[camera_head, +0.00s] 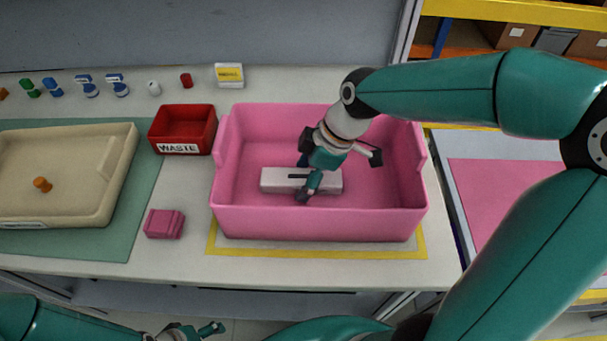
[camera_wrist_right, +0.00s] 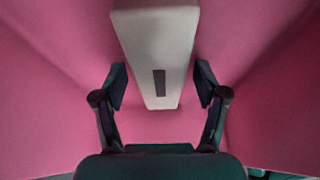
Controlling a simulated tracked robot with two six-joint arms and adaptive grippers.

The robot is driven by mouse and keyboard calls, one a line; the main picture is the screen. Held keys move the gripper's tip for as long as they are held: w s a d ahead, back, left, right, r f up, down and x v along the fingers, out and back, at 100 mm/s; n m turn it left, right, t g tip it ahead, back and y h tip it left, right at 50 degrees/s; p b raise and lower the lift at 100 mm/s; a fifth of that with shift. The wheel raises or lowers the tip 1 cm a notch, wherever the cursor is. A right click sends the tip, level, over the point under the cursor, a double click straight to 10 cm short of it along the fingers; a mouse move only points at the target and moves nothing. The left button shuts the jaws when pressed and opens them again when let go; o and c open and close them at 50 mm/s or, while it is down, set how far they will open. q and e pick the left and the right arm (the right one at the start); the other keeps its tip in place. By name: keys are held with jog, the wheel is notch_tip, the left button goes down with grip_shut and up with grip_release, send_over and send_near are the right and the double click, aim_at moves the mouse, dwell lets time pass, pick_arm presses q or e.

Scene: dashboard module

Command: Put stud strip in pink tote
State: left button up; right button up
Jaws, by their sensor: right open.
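The stud strip, a whitish bar with a dark slot, lies inside the pink tote (camera_head: 318,224), on or close to its floor. It shows in the head view (camera_head: 270,181) and in the wrist view (camera_wrist_right: 153,40). My right gripper (camera_head: 318,180) reaches down into the tote over the strip and partly hides it. In the wrist view my right gripper (camera_wrist_right: 160,84) is open, with one finger on each side of the strip's near end and a gap on both sides. My left gripper (camera_head: 195,330) is at the bottom edge, away from the tote; its jaws are unclear.
A red waste bin (camera_head: 183,130) stands left of the tote. A pink block (camera_head: 164,224) lies in front of the bin. A beige tray (camera_head: 110,185) holding an orange knob (camera_head: 42,184) is on the left. Several small parts line the back. The tote walls surround my right gripper.

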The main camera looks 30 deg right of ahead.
jog(key=shift+d+r, duration=0.15)
jog(key=shift+r, duration=0.4)
jog(key=p+v, duration=0.1)
jog(key=v, duration=1)
jog(key=shift+s, duration=0.1)
